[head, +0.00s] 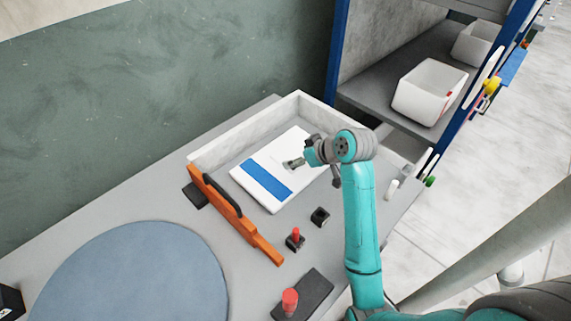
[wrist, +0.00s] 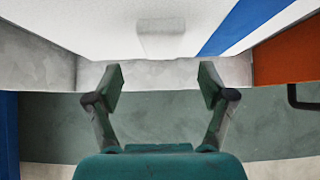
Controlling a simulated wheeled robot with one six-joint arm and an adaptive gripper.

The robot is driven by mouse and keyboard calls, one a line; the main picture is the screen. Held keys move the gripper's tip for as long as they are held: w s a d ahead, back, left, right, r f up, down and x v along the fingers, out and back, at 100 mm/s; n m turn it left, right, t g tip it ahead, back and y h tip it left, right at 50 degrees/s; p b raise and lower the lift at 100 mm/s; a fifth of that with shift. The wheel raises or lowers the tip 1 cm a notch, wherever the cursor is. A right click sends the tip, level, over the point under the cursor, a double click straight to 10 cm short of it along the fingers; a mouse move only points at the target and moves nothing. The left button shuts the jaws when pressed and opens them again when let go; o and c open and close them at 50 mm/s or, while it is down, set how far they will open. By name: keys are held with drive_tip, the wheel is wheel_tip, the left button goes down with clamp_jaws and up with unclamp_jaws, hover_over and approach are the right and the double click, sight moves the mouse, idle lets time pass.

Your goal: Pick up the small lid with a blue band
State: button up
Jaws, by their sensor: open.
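The small lid is a white slab with a blue band (head: 266,179). It lies in a shallow grey-white box on the bench in the head view. In the wrist view its white face (wrist: 80,25) fills the top, with the blue band at upper right and a small pale grey block, seemingly a handle (wrist: 161,40), on it. My gripper (head: 292,163) is over the right part of the lid in the head view. In the wrist view my gripper (wrist: 161,82) has its two fingers wide apart with nothing between them.
The box has a pale rear wall (head: 245,130) and an orange front bar (head: 231,215) with a dark handle. Red-topped controls (head: 290,301) stand on the bench. A blue-grey disc (head: 135,275) lies at lower left. A shelf at right holds white bins (head: 428,92).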

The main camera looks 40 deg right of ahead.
sight(286, 159)
drive_tip(key=shift+x, duration=2.55)
drive_tip(key=shift+a, duration=0.1)
drive_tip(key=c, duration=1.1)
drive_tip(key=shift+c, duration=0.2)
drive_tip(key=shift+r, duration=0.15)
